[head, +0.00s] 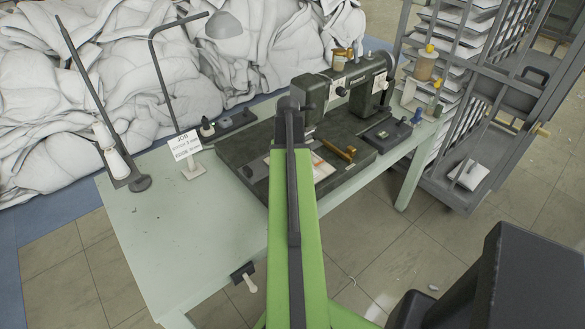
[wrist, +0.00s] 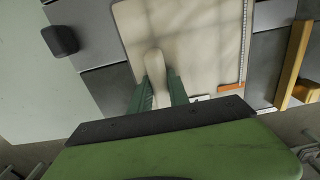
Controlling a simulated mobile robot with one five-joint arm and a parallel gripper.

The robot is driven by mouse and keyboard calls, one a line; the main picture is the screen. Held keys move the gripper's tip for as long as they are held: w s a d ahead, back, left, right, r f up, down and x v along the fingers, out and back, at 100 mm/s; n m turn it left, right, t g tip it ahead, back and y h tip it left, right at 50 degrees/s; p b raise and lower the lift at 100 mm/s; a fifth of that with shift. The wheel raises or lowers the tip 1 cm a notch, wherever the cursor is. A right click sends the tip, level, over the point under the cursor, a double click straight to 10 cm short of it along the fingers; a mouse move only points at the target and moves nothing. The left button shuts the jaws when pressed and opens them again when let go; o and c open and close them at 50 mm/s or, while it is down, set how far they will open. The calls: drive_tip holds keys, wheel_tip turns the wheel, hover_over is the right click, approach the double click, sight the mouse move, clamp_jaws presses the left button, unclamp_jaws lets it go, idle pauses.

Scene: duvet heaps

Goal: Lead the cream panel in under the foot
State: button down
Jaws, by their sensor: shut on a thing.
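The cream panel (wrist: 205,45) lies flat on the dark machine bed and fills the middle of the wrist view. My gripper (wrist: 159,78) is shut on a pale rounded grip (wrist: 155,65) that lies over the panel's near part. In the head view my green arm hides the gripper and most of the panel; a pale strip with orange marks (head: 320,167) shows to the arm's right. The dark sewing machine (head: 345,88) stands at the back of the bed (head: 240,150). Its foot cannot be made out in either view.
A brass bar (head: 340,150) sits right of my arm; it also shows in the wrist view (wrist: 293,65). A ruler strip (wrist: 246,40) runs along the panel's right side. A job card (head: 185,145) and a thread stand (head: 125,170) stand on the left tabletop, which is otherwise largely clear.

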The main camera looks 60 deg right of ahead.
drive_tip(key=shift+w+d, duration=0.1)
drive_tip(key=shift+w, duration=0.1)
drive_tip(key=c, duration=1.2)
unclamp_jaws()
drive_tip(key=shift+o, duration=0.2)
wheel_tip(320, 180, up, 17)
drive_tip(key=p, duration=1.7)
drive_tip(key=shift+r, duration=0.2)
